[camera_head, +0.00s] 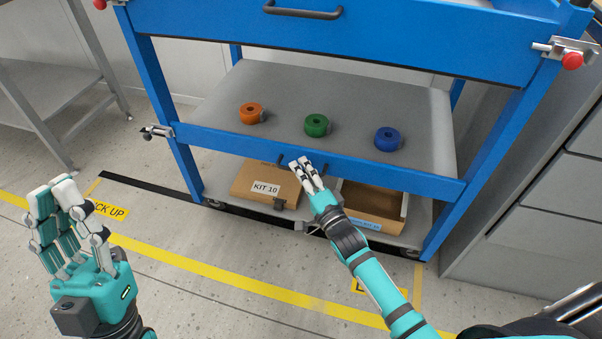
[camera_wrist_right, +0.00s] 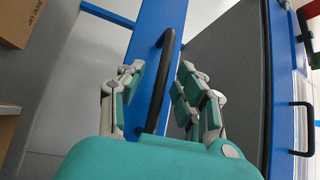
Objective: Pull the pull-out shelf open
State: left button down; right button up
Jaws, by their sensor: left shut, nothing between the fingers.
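The pull-out shelf (camera_head: 415,120) is a grey board with a blue front rail, in the blue cart's middle level in the head view. Its black bar handle (camera_wrist_right: 161,80) is on the front rail, mostly hidden behind my fingers in the head view. My right gripper (camera_head: 306,167) is at this handle. In the right wrist view its fingers are open, one on each side of the bar, with gaps visible. My left gripper (camera_head: 52,186) is shut and empty, held up over the floor at the left, away from the cart.
Orange (camera_head: 251,113), green (camera_head: 317,125) and blue (camera_head: 388,139) rings lie on the shelf. Below are a KIT 10 box (camera_head: 264,187) and an open carton (camera_head: 372,204). An upper drawer has a black handle (camera_head: 303,13). A grey cabinet (camera_head: 545,215) stands close at right.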

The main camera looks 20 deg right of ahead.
jog(key=shift+w+a, duration=0.1)
jog(key=shift+w, duration=0.15)
grip_shut()
dwell(0.4)
